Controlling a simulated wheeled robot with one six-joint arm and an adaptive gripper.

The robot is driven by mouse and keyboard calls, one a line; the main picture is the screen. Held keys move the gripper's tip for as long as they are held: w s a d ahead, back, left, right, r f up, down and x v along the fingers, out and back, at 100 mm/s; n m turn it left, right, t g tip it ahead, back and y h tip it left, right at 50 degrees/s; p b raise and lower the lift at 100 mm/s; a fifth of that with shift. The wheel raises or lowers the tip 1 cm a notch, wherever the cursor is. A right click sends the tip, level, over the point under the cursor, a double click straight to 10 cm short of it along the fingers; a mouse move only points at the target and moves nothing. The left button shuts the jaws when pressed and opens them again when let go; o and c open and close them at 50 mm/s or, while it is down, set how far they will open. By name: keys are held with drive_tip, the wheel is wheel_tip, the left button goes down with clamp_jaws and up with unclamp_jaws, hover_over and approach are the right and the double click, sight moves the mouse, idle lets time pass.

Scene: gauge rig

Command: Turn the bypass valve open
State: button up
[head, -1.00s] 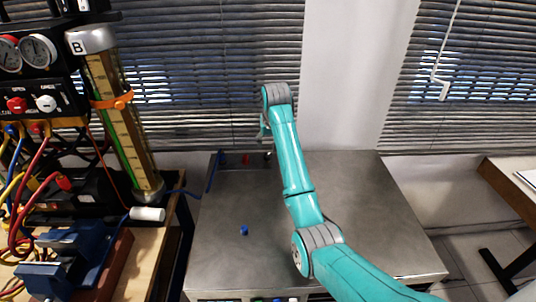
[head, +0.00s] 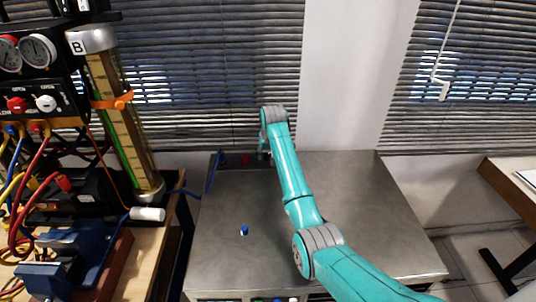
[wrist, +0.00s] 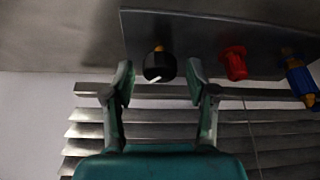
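A round black knob (wrist: 158,67) with a white pointer line and an orange part behind it shows in the wrist view; I take it to be the bypass valve. My gripper (wrist: 159,70) is open, with one finger on each side of the knob. A gap shows between each finger and the knob. In the head view my gripper (head: 263,155) is small at the bench's far edge, and I cannot make out the knob there.
A red fitting (wrist: 233,63) stands just right of my right finger, with a blue and yellow hose connector (wrist: 300,80) beyond it. A small blue part (head: 244,230) is on the bench. The gauge rig (head: 40,75) stands at left. Blinds hang behind.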

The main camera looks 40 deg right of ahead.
clamp_jaws()
drive_tip(key=shift+n, duration=0.3)
drive_tip(key=n+y, duration=0.1)
drive_tip(key=n, duration=0.1)
drive_tip(key=shift+d+n, duration=0.1)
drive_tip(key=shift+n, duration=0.2)
drive_tip(key=shift+n+y, duration=0.9)
drive_tip(key=shift+n, duration=1.1)
drive_tip(key=shift+o, duration=1.2)
unclamp_jaws()
